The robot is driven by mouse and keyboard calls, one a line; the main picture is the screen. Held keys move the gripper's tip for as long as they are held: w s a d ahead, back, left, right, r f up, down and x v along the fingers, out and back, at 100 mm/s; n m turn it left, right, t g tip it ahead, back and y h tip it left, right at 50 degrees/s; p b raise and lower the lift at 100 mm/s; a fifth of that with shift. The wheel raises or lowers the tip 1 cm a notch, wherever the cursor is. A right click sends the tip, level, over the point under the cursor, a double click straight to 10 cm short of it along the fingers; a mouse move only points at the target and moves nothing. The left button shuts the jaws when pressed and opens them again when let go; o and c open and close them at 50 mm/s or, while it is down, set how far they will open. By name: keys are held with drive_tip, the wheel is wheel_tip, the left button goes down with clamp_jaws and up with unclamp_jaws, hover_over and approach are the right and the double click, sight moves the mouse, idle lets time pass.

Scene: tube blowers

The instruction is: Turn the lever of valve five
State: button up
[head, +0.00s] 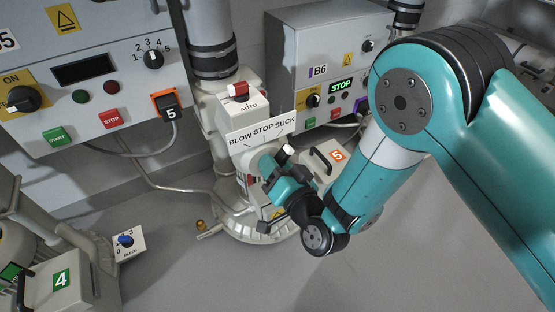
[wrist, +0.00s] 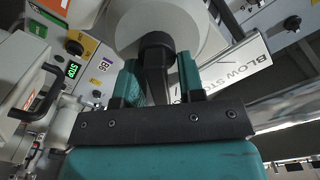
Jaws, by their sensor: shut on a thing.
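Valve five is a pale housing with a round hub (wrist: 165,22) and a white sign (head: 262,131) reading BLOW STOP SUCK. The sign also shows, tilted and partly hidden, in the wrist view (wrist: 240,68). The valve's dark lever (wrist: 157,72) stands out from the hub. My gripper (head: 268,166) is at the front of the valve, just below the sign. In the wrist view its two teal fingers (wrist: 159,86) are shut on the lever, one on each side. The gripper hides the lever in the head view, and I cannot tell which word it points at.
A box with an orange 5 label (head: 337,155) and a black handle stands close right of my gripper. A red switch marked AUTO (head: 238,91) sits above the sign. Grey control panels (head: 88,70) and B6 (head: 330,60) flank the pipe. Open floor (head: 190,265) lies lower left.

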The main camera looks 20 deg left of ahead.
drive_tip(key=n+p, duration=0.1)
drive_tip(key=p, duration=0.1)
drive_tip(key=n+p, duration=0.2)
drive_tip(key=shift+s+a+r, duration=0.15)
drive_tip(key=shift+a+r, duration=0.05)
drive_tip(key=shift+r, duration=0.2)
drive_tip(key=shift+s+a+f+n+p, duration=0.1)
drive_tip(key=shift+n+p, duration=0.8)
drive_tip(key=shift+n, duration=0.15)
drive_tip(key=shift+s+a+f+n+p, duration=0.1)
drive_tip(key=shift+n+p, duration=0.75)
drive_tip(key=shift+n, duration=0.2)
